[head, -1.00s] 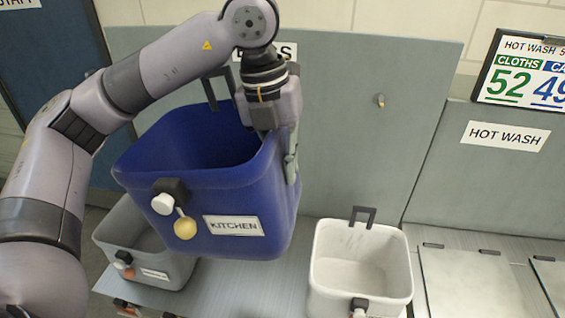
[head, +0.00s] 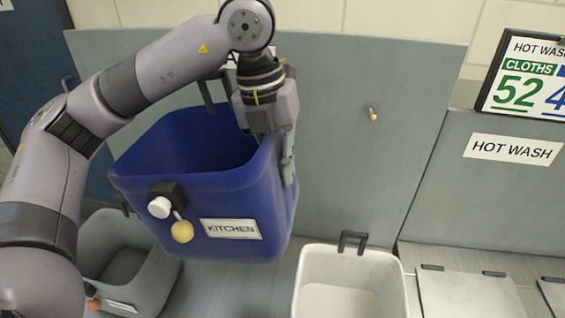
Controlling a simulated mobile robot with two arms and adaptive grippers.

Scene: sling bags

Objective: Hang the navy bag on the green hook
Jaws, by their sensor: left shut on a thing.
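The navy bag (head: 200,200) shows as an open-topped dark blue bin with a KITCHEN label, a white knob and a yellow tag on its front. My left gripper (head: 268,128) is shut on its right upper rim and holds it raised in front of the grey panel. The bag hangs nearly upright. The fingertips are partly hidden at the rim. I see no clearly green hook. My right gripper is not in view.
A grey bin (head: 150,272) stands low on the left, partly behind the held bag. A white bin (head: 350,262) with a dark handle stands low in the middle. The panel (head: 340,180) around the peg is clear.

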